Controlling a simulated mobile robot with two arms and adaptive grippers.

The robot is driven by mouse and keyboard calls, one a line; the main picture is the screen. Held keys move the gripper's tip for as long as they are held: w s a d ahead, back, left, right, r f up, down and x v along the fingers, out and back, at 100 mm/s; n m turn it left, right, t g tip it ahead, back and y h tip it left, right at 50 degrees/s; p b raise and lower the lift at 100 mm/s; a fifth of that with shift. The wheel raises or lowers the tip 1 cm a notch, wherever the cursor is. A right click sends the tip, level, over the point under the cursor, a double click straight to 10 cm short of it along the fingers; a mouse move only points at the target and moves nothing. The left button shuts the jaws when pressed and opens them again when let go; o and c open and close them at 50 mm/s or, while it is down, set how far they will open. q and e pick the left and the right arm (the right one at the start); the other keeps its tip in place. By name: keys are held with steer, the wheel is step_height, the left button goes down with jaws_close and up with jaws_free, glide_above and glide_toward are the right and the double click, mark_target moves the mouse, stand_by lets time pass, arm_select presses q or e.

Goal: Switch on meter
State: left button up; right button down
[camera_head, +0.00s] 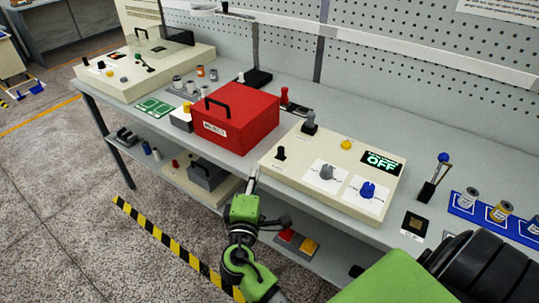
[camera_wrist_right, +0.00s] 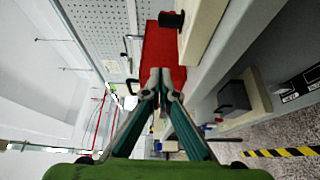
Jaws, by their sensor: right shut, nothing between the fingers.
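The meter (camera_head: 330,199) is a beige box on the bench, and its display (camera_head: 381,161) reads OFF. A black toggle switch (camera_head: 280,154) stands at the left of its top. Grey (camera_head: 326,173) and blue (camera_head: 368,190) knobs sit on white plates, with a yellow button (camera_head: 346,144) behind. My right gripper (camera_head: 253,176) is shut and empty at the bench's front edge, near the meter's left front corner and apart from the switch. In the right wrist view its fingertips (camera_wrist_right: 160,78) meet before the red box; a black switch-like part (camera_wrist_right: 171,19) shows above. My left gripper is not in view.
A red toolbox (camera_head: 244,118) with a black handle stands just left of the meter. A joystick (camera_head: 434,178) and several cans on a blue tray (camera_head: 468,211) are to the right. A lower shelf (camera_head: 303,243) holds coloured boxes. A pegboard (camera_head: 380,60) stands behind.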

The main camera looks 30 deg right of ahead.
mark_target(282, 152)
steer(key=p+x, duration=0.3)
steer(key=x, duration=0.7)
steer(key=shift+r, duration=0.15)
steer(key=s+d+p, duration=0.1)
steer(key=s+p, duration=0.1)
steer(key=s, duration=0.1)
steer(key=shift+d, duration=0.4)
steer(key=shift+s+d, duration=0.15)
steer(key=shift+s, duration=0.2)
steer(key=shift+w+f, duration=0.15)
steer(key=shift+f, duration=0.05)
steer(key=s, duration=0.1)
steer(key=s+d, duration=0.1)
steer(key=s, duration=0.1)
steer(key=shift+s+d, duration=0.15)
